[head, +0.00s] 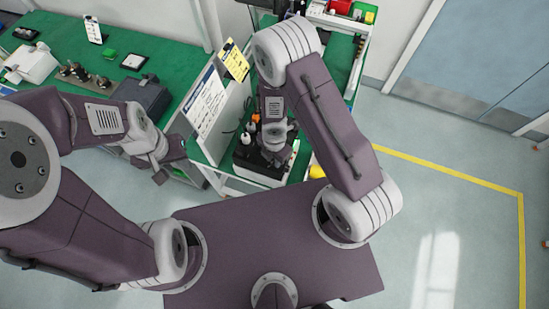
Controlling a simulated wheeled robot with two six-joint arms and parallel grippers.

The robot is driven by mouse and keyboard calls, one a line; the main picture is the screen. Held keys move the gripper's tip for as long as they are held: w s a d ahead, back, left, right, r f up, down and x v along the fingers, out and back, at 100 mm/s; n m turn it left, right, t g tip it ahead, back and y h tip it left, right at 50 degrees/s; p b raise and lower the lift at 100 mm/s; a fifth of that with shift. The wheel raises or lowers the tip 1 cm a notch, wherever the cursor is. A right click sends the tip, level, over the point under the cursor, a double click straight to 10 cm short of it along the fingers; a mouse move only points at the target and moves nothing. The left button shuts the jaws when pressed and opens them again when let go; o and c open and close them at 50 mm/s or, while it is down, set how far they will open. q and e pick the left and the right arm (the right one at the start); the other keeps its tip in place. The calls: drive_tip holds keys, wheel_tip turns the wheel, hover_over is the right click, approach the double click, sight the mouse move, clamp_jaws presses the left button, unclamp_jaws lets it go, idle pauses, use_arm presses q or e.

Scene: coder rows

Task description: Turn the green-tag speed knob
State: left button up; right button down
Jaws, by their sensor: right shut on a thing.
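A black and white machine (246,166) stands on the green bench between two boards, with small bottles on top. My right gripper (277,157) reaches down onto the machine's right part and is shut on a small part there, which looks like the speed knob. The knob itself and any green tag are hidden by the gripper or too small to make out. My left gripper (170,172) is away to the left, in front of the bench edge. It looks open, with nothing visible between its fingers.
White boards (205,103) and a yellow sheet (234,61) stand upright left of the machine. The left green bench (125,43) holds a dark box (143,95), metal parts and a white device (32,63). The floor at right, with a yellow line (450,172), is clear.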

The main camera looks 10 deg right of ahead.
drive_tip(key=m, duration=0.5)
drive_tip(key=shift+m, duration=0.3)
drive_tip(key=m, duration=0.5)
drive_tip(key=shift+m, duration=0.7)
drive_tip(key=shift+w, duration=0.1)
drive_tip(key=c, duration=1.2)
unclamp_jaws()
drive_tip(key=shift+r, duration=0.1)
